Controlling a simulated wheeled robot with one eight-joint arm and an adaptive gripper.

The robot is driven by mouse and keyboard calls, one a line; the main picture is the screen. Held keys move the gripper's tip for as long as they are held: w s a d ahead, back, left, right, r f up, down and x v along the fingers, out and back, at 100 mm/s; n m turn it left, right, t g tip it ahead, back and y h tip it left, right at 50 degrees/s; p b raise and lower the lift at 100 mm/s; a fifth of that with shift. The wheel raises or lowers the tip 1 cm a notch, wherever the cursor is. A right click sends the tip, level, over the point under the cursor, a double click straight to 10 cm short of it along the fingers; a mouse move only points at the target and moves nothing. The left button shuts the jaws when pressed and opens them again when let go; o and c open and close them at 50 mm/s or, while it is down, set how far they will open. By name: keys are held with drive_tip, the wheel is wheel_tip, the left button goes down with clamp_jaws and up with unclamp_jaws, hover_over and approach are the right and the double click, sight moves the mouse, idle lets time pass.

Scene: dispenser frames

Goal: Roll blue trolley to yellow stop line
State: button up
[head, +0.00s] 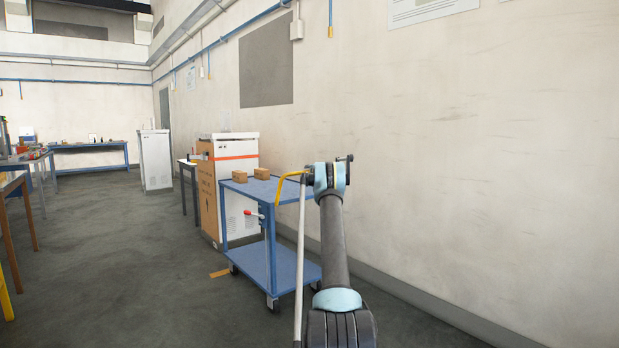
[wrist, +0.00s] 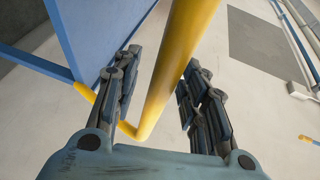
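The blue trolley (head: 262,262) stands on its wheels ahead, near the right wall, with two small brown boxes (head: 246,174) on its top shelf. Its yellow handle (head: 289,180) is on the near side. My gripper (head: 314,177) is at the handle. In the wrist view the yellow bar (wrist: 179,62) runs between the two spread fingers of my gripper (wrist: 160,80), with a gap visible beside the left finger. Contact with the right finger is hard to tell. A short yellow-orange strip (head: 219,273) shows on the floor left of the trolley; the trolley may hide more of it.
A white and brown cabinet (head: 225,165) with an orange band stands just beyond the trolley. A white cabinet (head: 154,160) is farther back. Tables stand along the left. The floor (head: 120,250) between is clear. The wall (head: 450,170) lies close on the right.

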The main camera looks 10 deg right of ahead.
drive_tip(key=s+r, duration=0.2)
drive_tip(key=s, duration=0.9)
drive_tip(key=shift+s+d, duration=0.3)
drive_tip(key=shift+d, duration=0.05)
